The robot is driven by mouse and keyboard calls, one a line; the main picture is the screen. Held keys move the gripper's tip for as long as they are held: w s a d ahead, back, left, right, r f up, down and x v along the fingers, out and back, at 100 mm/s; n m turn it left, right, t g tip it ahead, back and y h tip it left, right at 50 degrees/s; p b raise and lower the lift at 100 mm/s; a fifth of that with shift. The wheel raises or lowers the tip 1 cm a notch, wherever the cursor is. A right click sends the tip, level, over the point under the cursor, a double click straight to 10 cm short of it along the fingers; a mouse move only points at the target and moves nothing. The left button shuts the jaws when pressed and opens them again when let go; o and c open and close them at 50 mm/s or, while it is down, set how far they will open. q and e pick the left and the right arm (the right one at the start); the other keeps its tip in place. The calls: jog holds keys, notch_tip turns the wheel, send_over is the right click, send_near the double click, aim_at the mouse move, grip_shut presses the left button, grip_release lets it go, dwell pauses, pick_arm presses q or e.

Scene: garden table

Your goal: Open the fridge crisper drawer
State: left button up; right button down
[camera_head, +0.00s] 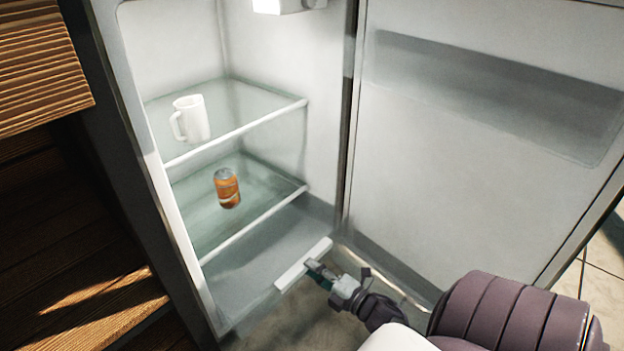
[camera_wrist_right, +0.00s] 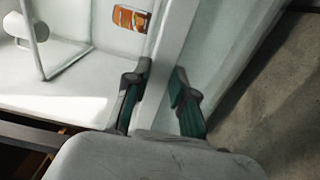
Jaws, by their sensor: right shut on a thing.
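The fridge stands open, and its white crisper drawer handle (camera_head: 292,274) is low at the front, below the lower shelf. In the head view the handle sits forward of that shelf's edge. I cannot tell exactly how far out the drawer is. My right gripper (camera_head: 316,267) is shut on the handle, coming from the lower right. In the right wrist view the white handle bar (camera_wrist_right: 172,55) passes between the two dark green-padded fingers of the gripper (camera_wrist_right: 158,98). My left gripper is not in view.
A white mug (camera_head: 194,118) stands on the upper glass shelf (camera_head: 255,105). An orange can (camera_head: 227,188) stands on the lower glass shelf (camera_head: 262,205). The open fridge door (camera_head: 460,170) is close on the right. Wooden slats (camera_head: 65,230) are at left.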

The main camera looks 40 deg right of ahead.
jog(key=c, duration=1.1)
grip_release()
jog(key=shift+s+f, duration=0.1)
jog(key=shift+f, duration=0.25)
jog(key=shift+c, duration=0.2)
jog(key=shift+o, duration=0.5)
jog(key=shift+r, duration=0.15)
jog(key=s, duration=1.2)
jog(key=shift+d, duration=0.4)
jog(key=shift+w, duration=0.1)
